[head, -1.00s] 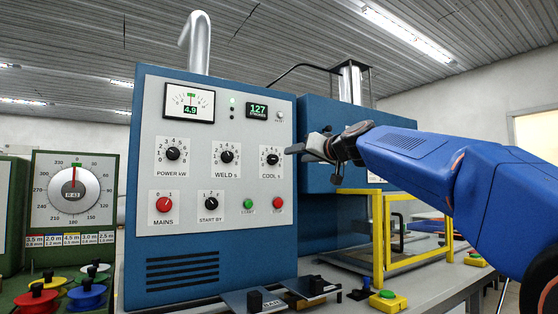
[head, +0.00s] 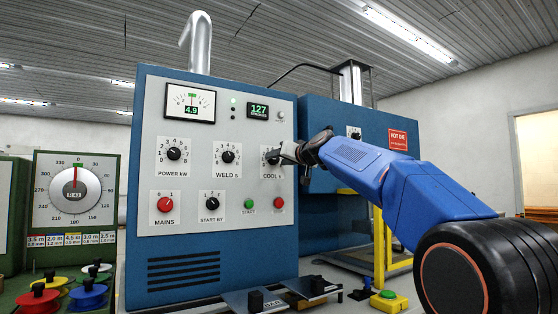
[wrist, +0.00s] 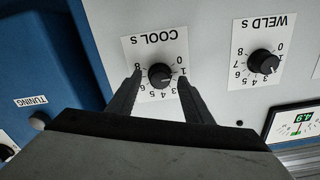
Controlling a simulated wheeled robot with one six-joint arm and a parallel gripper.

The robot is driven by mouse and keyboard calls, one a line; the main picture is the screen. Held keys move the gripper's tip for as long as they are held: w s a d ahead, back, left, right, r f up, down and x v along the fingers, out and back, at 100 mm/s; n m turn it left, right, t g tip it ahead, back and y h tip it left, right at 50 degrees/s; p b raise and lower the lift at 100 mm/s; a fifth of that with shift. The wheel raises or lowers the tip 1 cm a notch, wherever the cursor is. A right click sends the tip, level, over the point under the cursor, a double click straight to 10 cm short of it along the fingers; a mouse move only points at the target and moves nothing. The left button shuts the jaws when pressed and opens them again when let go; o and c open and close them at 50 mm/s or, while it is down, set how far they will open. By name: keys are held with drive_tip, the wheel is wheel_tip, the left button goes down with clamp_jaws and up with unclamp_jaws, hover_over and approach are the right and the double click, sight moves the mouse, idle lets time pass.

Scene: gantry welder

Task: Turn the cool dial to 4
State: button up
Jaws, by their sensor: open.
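The COOL s dial (wrist: 161,76) is a black round knob on a white scale plate, upside down in the wrist view. Its light pointer mark appears to face near the 1, though it is small. My gripper (wrist: 160,80) is open, with one finger on each side of the knob. I cannot tell whether the fingers touch it. In the head view my gripper (head: 280,156) is at the panel and covers much of the COOL dial (head: 272,153).
The WELD s dial (head: 228,156) and POWER kW dial (head: 174,154) sit to the left. The green start button (head: 249,204) and red stop button (head: 279,203) are below. A yellow guard frame (head: 379,240) stands at the lower right.

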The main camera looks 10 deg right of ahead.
drive_tip(key=c, duration=1.1)
drive_tip(key=shift+o, duration=0.2)
drive_tip(key=shift+m, duration=0.3)
drive_tip(key=m, duration=0.8)
drive_tip(key=shift+w, duration=0.1)
drive_tip(key=m, duration=0.4)
drive_tip(key=shift+f+m, duration=0.1)
drive_tip(key=shift+m, duration=2.5)
